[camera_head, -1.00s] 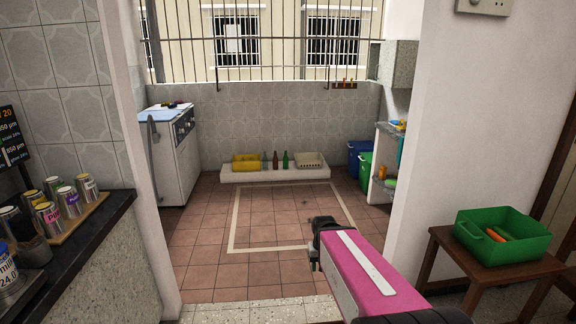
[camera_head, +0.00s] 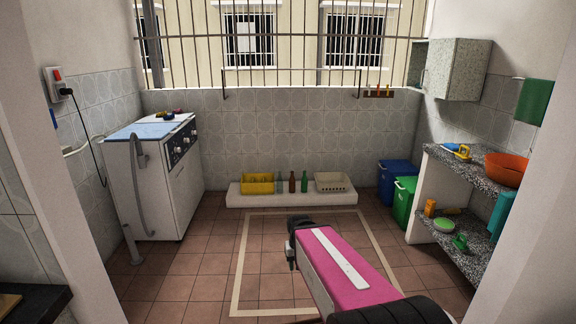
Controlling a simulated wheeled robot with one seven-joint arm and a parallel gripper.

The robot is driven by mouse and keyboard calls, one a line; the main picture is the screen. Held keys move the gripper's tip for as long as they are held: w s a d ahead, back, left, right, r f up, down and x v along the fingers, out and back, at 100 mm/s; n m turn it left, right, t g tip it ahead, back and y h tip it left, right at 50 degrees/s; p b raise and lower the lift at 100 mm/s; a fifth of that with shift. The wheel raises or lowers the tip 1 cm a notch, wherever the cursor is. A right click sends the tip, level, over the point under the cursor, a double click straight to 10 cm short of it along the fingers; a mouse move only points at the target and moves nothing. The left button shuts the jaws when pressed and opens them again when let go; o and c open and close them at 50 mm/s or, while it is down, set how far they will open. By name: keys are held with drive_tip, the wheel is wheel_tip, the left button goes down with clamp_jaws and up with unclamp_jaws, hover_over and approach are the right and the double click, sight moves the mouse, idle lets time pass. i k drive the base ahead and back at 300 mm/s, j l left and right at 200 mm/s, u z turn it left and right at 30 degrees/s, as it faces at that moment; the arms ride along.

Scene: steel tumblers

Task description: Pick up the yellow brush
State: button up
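I cannot single out the yellow brush for sure. A small yellow item (camera_head: 452,211) lies towards the back of the lower shelf on the right, too small to make out its shape. A yellow and blue item (camera_head: 462,153) lies on the upper shelf above it. My gripper (camera_head: 291,256) is the dark end of my pink arm, over the tiled floor in the middle of the picture. It is well to the left of the shelves and touches nothing visible. Its fingers are too small and dark to tell whether they are open.
The stone shelves (camera_head: 436,151) also hold an orange bowl (camera_head: 507,169), an orange item (camera_head: 430,208) and green items (camera_head: 444,227). Blue (camera_head: 397,174) and green bins (camera_head: 403,205) stand beside them. A washing machine (camera_head: 160,180) stands left. The tiled floor (camera_head: 265,260) between is clear.

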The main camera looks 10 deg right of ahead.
sight(461, 156)
drive_tip(key=i+z, duration=0.8)
drive_tip(key=i+j+z, duration=0.2)
drive_tip(key=z, duration=0.15)
drive_tip(key=i, duration=0.05)
